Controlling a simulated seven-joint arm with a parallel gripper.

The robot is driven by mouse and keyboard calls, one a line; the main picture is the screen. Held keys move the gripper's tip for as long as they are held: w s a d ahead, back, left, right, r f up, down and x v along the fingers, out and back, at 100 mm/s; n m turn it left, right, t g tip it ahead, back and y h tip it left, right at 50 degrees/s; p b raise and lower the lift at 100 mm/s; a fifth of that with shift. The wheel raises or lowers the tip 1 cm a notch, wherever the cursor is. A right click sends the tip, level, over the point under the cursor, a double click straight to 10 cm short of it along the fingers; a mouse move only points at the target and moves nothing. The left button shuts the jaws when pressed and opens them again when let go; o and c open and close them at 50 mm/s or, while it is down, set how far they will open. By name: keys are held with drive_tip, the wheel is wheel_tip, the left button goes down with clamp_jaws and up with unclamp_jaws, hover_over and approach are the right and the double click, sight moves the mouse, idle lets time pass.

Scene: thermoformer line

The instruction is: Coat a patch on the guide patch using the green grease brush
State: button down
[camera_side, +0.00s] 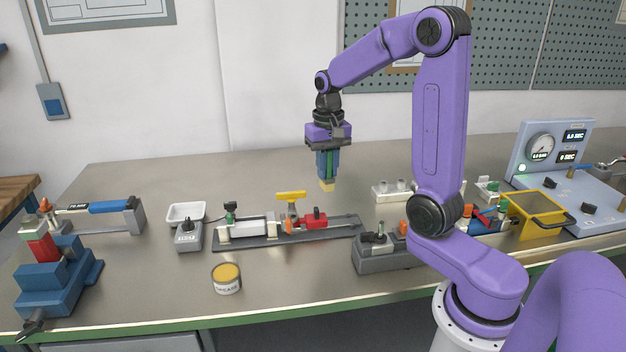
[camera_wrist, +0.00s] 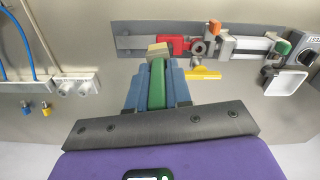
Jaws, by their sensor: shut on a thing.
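My gripper (camera_side: 327,168) is shut on the green grease brush and holds it above the bench, bristles down. In the side view the brush's tan bristle tip (camera_side: 327,186) shows below the blue fingers. In the wrist view the green brush handle (camera_wrist: 157,86) lies between the fingers, and the bristle tip (camera_wrist: 158,51) is at its far end. An open grease tin (camera_side: 227,280) with a yellow-brown top stands at the bench front, apart from the brush. A dark guide plate (camera_side: 262,239) carries a red block (camera_side: 314,220). I cannot make out a separate guide patch on it.
A yellow T-shaped piece (camera_side: 291,196) stands up by the guide plate. A blue vise-like unit (camera_side: 58,281) is at left, a grey block with knobs (camera_side: 382,252) at right, and a yellow tray (camera_side: 540,214) beyond. Bare bench lies around the tin.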

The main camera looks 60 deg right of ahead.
drive_tip(key=shift+s+d+f+m, duration=0.1)
drive_tip(key=shift+d+f+m, duration=0.45)
drive_tip(key=shift+f, duration=1.55)
drive_tip(key=shift+s+d+f+m, duration=0.15)
drive_tip(key=shift+d+f, duration=0.7)
drive_tip(key=shift+f, duration=1.3)
drive_tip(key=shift+d+f+m, duration=0.4)
drive_tip(key=shift+d+f, duration=0.3)
drive_tip(key=shift+f, duration=1.4)
drive_tip(key=shift+s+d, duration=0.5)
drive_tip(key=shift+d, duration=0.1)
drive_tip(key=shift+s+d+r, duration=0.55)
drive_tip(key=shift+s+d, duration=0.3)
drive_tip(key=shift+s, duration=0.05)
drive_tip(key=shift+w+a, duration=1.4)
drive_tip(key=shift+a, duration=0.05)
drive_tip(key=shift+w+r, duration=0.1)
drive_tip(key=shift+r, duration=0.2)
wheel_tip(320, 180, up, 6)
drive_tip(key=shift+f, duration=0.15)
